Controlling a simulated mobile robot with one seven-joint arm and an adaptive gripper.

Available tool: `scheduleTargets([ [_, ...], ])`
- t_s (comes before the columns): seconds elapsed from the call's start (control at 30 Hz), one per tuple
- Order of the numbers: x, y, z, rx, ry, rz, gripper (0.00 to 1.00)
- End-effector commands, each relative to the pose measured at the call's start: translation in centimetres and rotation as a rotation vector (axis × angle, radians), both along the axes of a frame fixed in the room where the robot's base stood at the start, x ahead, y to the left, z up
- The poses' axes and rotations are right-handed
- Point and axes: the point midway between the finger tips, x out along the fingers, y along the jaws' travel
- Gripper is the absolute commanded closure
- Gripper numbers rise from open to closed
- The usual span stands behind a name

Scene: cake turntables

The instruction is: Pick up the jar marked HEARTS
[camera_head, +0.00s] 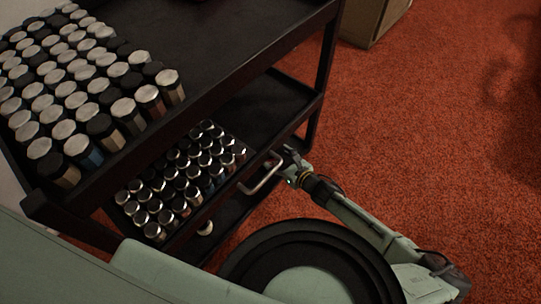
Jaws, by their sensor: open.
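No label reading HEARTS can be made out; I see the jars mostly from above. Many jars with pale or black lids (123,106) stand in close rows on the cart's top shelf. Smaller jars with shiny lids (181,180) stand in rows on the lower shelf. I cannot tell which jar is the one marked HEARTS. My gripper (283,158) is at the right edge of the cart, beside the lower shelf and to the right of the small jars. It is open, and I see no jar in it. Its fingertips are small and dark here.
The dark cart (240,60) has a bare stretch of top shelf right of the jars. A pale metal handle-like loop (262,176) is close to my gripper. A tan box (372,20) stands behind. Red carpet (430,120) lies open to the right.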

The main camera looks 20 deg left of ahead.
Motion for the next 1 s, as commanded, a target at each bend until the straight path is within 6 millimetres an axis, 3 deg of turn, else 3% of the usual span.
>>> scheduleTargets([
  [0.43, 2.4, 3.9, -2.6, 0.0, 0.001, 0.002, 0.31],
  [0.77, 2.8, 4.4, -2.7, 0.0, 0.001, 0.0, 0.31],
  [1.0, 2.8, 4.4, -2.7, 0.0, 0.001, 0.0, 0.47],
])
